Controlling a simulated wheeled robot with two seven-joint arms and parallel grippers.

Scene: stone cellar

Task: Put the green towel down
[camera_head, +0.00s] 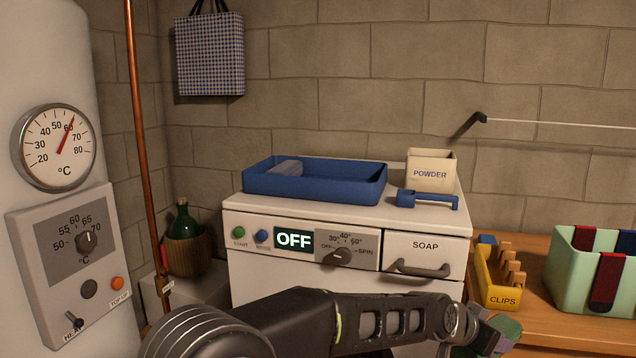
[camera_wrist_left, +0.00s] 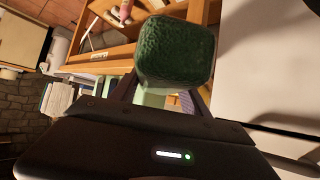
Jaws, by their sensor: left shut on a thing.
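The green towel (camera_wrist_left: 175,52) is a small, dark green, fuzzy folded block in the left wrist view. My left gripper (camera_head: 490,336) is shut on it, with a finger on either side. In the head view only part of the towel (camera_head: 508,325) shows, at the bottom right, partly hidden by the gripper. It appears in front of the washing machine's right side and the wooden table's near left corner. I cannot tell whether it touches anything below. My right gripper is not in view.
The washing machine (camera_head: 300,222) carries a blue tray (camera_head: 330,184), a powder box (camera_head: 430,172) and a blue scoop (camera_head: 428,200). The wooden table (camera_head: 540,325) at right holds a yellow clips box (camera_head: 498,288) and a mint crate (camera_head: 573,275) with red and blue cloths.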

